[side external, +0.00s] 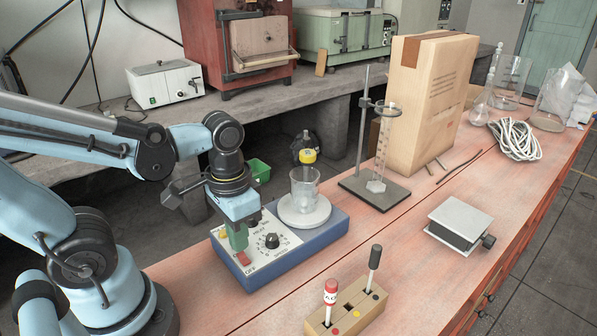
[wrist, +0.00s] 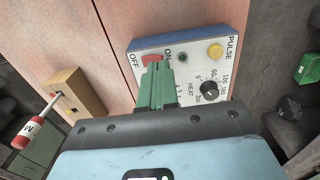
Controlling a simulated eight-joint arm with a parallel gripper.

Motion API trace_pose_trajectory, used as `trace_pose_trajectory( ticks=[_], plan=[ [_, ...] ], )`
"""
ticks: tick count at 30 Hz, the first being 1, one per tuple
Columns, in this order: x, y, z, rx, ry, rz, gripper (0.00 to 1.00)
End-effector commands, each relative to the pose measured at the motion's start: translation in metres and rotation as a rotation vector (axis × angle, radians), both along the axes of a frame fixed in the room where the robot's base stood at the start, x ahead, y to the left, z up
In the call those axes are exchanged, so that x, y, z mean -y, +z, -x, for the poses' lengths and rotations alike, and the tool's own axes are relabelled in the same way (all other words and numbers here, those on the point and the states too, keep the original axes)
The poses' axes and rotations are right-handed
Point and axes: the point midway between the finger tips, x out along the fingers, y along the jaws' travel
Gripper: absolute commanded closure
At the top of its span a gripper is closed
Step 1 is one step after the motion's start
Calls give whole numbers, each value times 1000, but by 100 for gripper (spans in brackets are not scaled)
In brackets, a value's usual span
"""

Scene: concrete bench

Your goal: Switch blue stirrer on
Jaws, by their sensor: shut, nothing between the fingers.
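The blue stirrer (side external: 310,240) stands on the bench with a glass beaker (side external: 304,188) on its round white plate. Its sloped white panel (wrist: 188,60) carries a red switch (wrist: 151,59) between the OFF and ON labels; the switch also shows in the side view (side external: 244,258). A dark knob (wrist: 209,90) and a yellow PULSE button (wrist: 215,52) sit further along the panel. My gripper (wrist: 158,68) is shut and empty, its green fingers pointing at the panel; in the side view my gripper (side external: 240,246) is just above the switch. The fingertips partly cover the switch; I cannot tell whether they touch it.
A lab jack (side external: 460,222) is at right.

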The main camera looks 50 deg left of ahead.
Motion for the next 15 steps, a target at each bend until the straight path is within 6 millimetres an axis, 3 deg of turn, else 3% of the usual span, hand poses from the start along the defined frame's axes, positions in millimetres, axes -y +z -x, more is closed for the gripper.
trace_pose_trajectory(
  ticks=[15],
  plan=[
    [0, -7, 0, 0, 0, 0, 100]
  ],
)
